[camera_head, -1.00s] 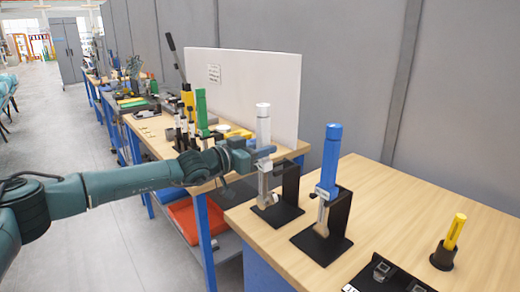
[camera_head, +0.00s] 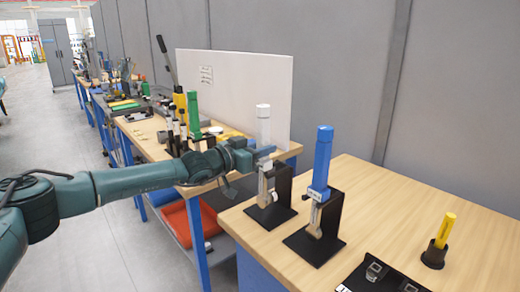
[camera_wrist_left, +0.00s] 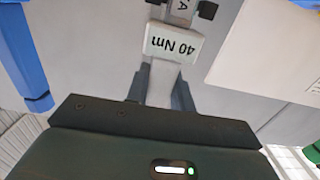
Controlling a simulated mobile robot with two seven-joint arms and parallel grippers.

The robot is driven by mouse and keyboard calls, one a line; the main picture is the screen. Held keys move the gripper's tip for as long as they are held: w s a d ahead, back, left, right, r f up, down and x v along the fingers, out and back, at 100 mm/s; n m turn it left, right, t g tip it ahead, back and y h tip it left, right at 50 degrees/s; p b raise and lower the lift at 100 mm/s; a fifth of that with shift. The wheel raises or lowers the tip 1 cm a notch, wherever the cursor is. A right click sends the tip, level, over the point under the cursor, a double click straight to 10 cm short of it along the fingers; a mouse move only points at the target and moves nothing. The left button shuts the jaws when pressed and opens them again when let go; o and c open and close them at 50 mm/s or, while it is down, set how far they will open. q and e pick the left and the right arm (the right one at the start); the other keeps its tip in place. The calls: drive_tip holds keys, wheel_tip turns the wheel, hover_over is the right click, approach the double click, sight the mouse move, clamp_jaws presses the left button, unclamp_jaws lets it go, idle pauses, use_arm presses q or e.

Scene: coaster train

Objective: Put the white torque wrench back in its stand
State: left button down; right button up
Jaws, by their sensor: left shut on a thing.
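The white torque wrench (camera_head: 264,125) stands upright in my left gripper (camera_head: 264,160), which is shut on it below the white handle. Its lower end is just in front of the upright of a black stand (camera_head: 284,184) on the near table; I cannot tell whether it touches or is seated. In the left wrist view, the fingers (camera_wrist_left: 161,88) grip the wrench's shaft beside its "40 Nm" label (camera_wrist_left: 174,44). My right gripper is not in view.
A blue torque wrench (camera_head: 322,160) stands in its own black stand (camera_head: 331,215) close to the right. A yellow tool (camera_head: 446,232) in a black holder and a black tray are farther right. A white panel (camera_head: 235,95) rises behind. The table's back right is clear.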

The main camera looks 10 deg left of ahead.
use_arm(q)
drive_tip(key=shift+w+d+r, duration=0.3)
drive_tip(key=shift+w+d, duration=0.4)
drive_tip(key=shift+w, duration=0.15)
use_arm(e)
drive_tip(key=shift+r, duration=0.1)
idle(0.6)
use_arm(q)
drive_tip(key=shift+f, duration=0.15)
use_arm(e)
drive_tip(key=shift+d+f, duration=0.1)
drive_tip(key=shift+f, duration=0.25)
use_arm(q)
drive_tip(key=shift+f+b, duration=0.75)
drive_tip(key=shift+b, duration=0.25)
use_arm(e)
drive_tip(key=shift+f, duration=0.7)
